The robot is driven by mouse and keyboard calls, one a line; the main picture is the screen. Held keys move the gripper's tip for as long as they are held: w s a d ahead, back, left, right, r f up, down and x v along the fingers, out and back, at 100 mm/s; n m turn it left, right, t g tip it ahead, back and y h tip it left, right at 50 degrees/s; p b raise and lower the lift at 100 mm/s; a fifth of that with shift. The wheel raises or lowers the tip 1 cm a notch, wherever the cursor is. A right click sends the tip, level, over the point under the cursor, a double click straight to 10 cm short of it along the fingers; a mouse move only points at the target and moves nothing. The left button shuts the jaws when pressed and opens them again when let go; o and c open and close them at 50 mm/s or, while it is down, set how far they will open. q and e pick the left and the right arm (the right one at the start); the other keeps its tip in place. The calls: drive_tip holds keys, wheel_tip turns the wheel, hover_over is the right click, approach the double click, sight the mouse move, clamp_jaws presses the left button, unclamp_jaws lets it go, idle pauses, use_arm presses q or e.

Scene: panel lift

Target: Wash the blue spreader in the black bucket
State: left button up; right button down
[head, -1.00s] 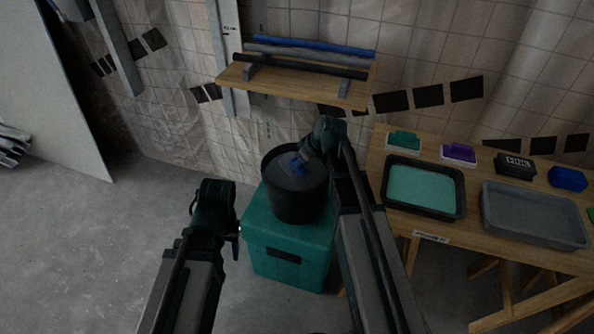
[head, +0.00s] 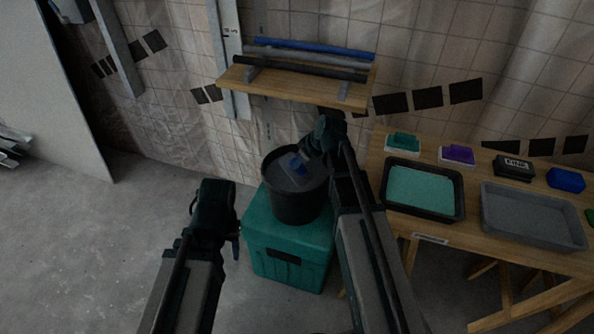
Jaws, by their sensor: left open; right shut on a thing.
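The black bucket (head: 296,205) stands on a teal box (head: 288,258) in the middle of the head view. Its inside looks dark, and I cannot make out the water level. The blue spreader (head: 299,165) shows as a small blue piece at the bucket's mouth, tilted. My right gripper (head: 308,155) reaches over the bucket's right rim, shut on the spreader; the fingers are partly hidden by dark shading. My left gripper (head: 234,243) is open and empty, left of the teal box and apart from the bucket.
A wooden table at right holds a tray with teal content (head: 424,190), a grey tray (head: 533,215) and several coloured blocks along its back. A wall shelf (head: 300,88) with blue, grey and black rods hangs behind the bucket.

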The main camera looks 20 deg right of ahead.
drive_tip(key=shift+f+b, duration=0.45)
drive_tip(key=shift+f, duration=0.1)
drive_tip(key=shift+r, duration=0.15)
wheel_tip(320, 180, up, 10)
drive_tip(key=p, duration=1)
drive_tip(key=shift+r+p, duration=0.25)
drive_tip(key=shift+p, duration=0.1)
drive_tip(key=shift+f, duration=0.1)
idle(0.6)
